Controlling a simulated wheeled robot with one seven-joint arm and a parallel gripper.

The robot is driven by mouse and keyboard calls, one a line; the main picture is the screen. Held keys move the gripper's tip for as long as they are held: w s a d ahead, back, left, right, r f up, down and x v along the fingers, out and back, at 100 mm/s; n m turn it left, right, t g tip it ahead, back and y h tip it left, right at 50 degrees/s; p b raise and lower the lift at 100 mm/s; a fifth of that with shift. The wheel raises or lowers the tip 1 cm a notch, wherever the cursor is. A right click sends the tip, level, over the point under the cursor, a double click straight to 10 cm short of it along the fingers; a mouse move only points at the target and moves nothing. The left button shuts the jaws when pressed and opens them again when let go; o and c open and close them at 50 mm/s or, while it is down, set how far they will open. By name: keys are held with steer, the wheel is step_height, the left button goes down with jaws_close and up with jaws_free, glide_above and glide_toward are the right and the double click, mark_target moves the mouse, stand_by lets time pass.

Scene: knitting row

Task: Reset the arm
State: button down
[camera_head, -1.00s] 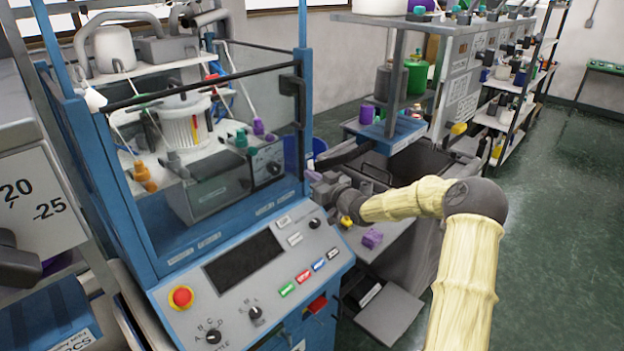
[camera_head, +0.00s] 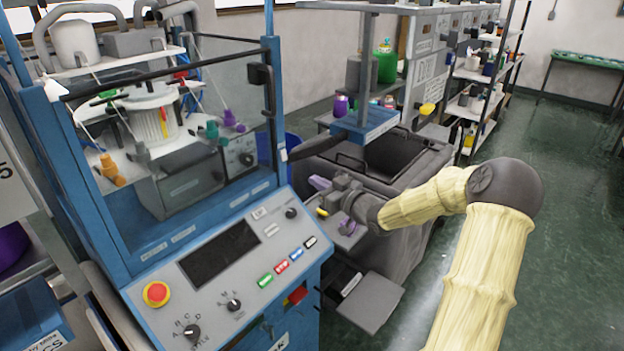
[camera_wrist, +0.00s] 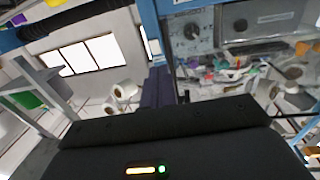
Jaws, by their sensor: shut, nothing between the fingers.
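My arm, in a pale yellow cover, reaches in from the right in the head view. My gripper (camera_head: 318,183) is at its end, right of the blue machine's control panel (camera_head: 225,262) and in front of the dark grey bin (camera_head: 400,160). Its purple fingers look closed, with nothing seen between them. In the wrist view the dark purple fingers (camera_wrist: 157,88) stand together above the black gripper body, pointing away, and are empty.
The blue-framed machine with a clear guard (camera_head: 190,100) stands left of my gripper. An open grey flap (camera_head: 370,302) lies below. The green floor (camera_head: 560,240) at right is clear.

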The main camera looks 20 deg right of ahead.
steer(key=s+a+f+m+g+h, duration=0.1)
steer(key=s+a+f+g+h, duration=0.3)
steer(key=s+a+f+g, duration=0.25)
steer(key=s+a+f+m+g+h, duration=0.1)
steer(key=s+m+g+h, duration=0.1)
steer(key=s, duration=1)
steer(key=s+a+f+m+g+h, duration=0.1)
steer(key=s+g, duration=0.4)
steer(key=s, duration=0.8)
steer(key=shift+a+m+h, duration=0.4)
steer(key=shift+a+m, duration=0.15)
steer(key=shift+m, duration=0.05)
